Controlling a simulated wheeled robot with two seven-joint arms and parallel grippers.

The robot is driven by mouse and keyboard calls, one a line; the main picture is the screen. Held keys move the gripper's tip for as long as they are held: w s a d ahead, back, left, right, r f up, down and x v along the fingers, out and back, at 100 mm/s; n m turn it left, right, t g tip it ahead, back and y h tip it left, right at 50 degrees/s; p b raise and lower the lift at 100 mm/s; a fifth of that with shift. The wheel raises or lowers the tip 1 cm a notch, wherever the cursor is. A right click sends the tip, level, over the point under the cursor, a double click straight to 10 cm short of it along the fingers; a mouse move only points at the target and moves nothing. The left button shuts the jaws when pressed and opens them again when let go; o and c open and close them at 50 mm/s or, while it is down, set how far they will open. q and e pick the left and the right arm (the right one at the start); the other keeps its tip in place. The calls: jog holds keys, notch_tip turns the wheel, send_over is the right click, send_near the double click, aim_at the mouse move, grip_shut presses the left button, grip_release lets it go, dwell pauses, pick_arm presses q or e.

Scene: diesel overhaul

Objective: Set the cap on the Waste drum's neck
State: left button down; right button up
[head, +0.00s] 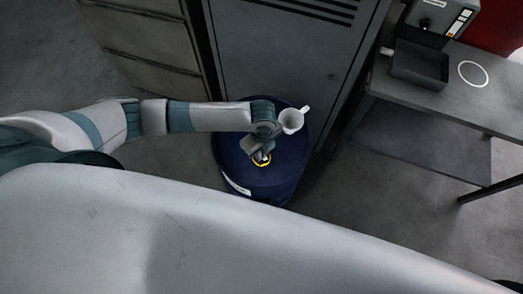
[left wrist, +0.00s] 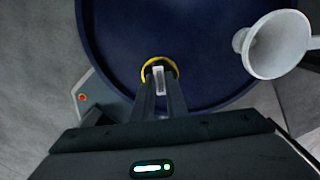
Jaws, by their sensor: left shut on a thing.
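The blue Waste drum (head: 286,172) stands on the floor before a grey locker, and its dark blue top (left wrist: 120,40) fills much of the left wrist view. My left gripper (head: 260,154) is over the drum's top, pointing down. In the left wrist view its fingers (left wrist: 158,84) are shut on a small pale piece inside a yellow ring (left wrist: 157,61), which I take to be the cap. The fingers hide part of the ring and whatever lies under it. I cannot tell whether the cap touches the neck. My right gripper is not in view.
A white funnel (head: 291,121) is at the drum's far right side, close to my left gripper. The grey locker (head: 280,50) is right behind the drum. A grey bench (head: 445,95) with a black tray (head: 418,68) stands at the right. Floor right of the drum is clear.

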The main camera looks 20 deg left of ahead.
pick_arm(q)
jog(key=shift+f, duration=0.45)
dwell(0.5)
dwell(0.5)
jog(key=c, duration=1.7)
grip_release()
jog(key=shift+r, duration=0.15)
notch_tip(320, 180, up, 17)
jog(key=b, duration=0.2)
jog(key=shift+r+b, duration=0.1)
jog(key=shift+b, duration=0.2)
